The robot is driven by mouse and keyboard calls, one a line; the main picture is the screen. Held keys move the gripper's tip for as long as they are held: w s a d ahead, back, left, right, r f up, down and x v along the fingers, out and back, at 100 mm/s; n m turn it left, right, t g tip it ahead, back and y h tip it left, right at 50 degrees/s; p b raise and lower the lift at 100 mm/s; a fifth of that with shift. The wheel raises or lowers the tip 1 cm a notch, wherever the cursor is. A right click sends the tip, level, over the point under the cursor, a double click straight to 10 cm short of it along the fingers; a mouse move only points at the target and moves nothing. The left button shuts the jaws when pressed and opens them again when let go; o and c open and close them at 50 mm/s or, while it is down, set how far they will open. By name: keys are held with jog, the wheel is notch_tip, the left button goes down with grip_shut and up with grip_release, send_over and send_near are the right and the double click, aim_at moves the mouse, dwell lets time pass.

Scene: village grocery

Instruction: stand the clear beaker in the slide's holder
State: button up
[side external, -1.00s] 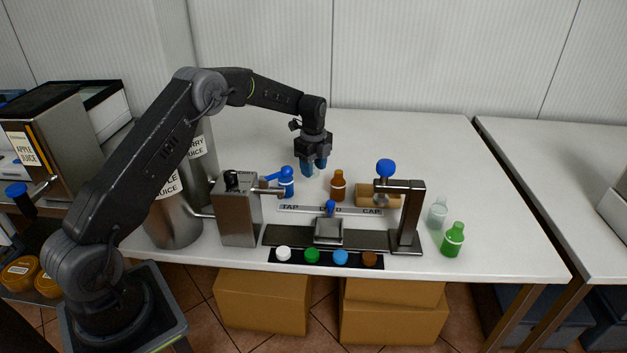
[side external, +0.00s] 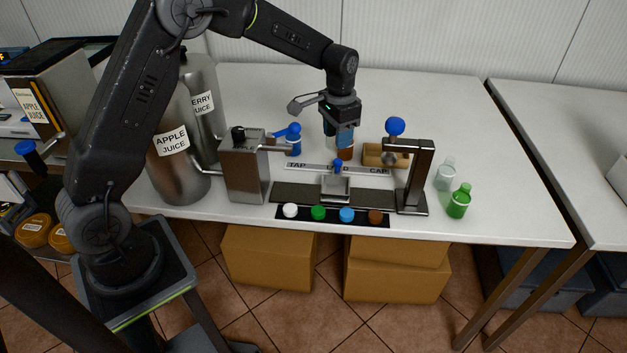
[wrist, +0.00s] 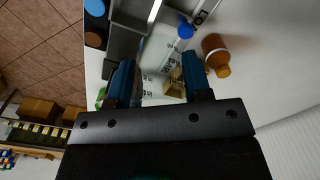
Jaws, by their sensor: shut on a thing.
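My gripper (side external: 345,138) is above the table, behind the slide. In the wrist view my gripper (wrist: 160,84) is shut on a pale, see-through vessel, the clear beaker (wrist: 157,52), between its blue fingers. In the side view the fingers mostly hide the beaker. The slide's holder (side external: 335,188) is a small grey square seat on the dark track, with a blue knob (side external: 337,164) behind it. The holder lies in front of and below my gripper, apart from it, with nothing visible in it. The knob also shows in the wrist view (wrist: 184,30).
A tap box (side external: 245,170) stands left of the track and a cap press (side external: 416,175) right. Coloured caps lie on a black strip (side external: 302,213) in front.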

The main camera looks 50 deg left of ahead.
jog(key=s+f+n, duration=0.2)
jog(key=s+f, duration=0.2)
notch_tip(320, 180, up, 6)
jog(key=n, duration=0.2)
send_over(311, 147)
notch_tip(311, 147, down, 11)
jog(key=shift+a+f, duration=0.1)
jog(key=shift+w+f, duration=0.1)
jog(key=shift+f, duration=1.95)
jog(key=shift+f, duration=0.15)
jog(key=o, duration=0.9)
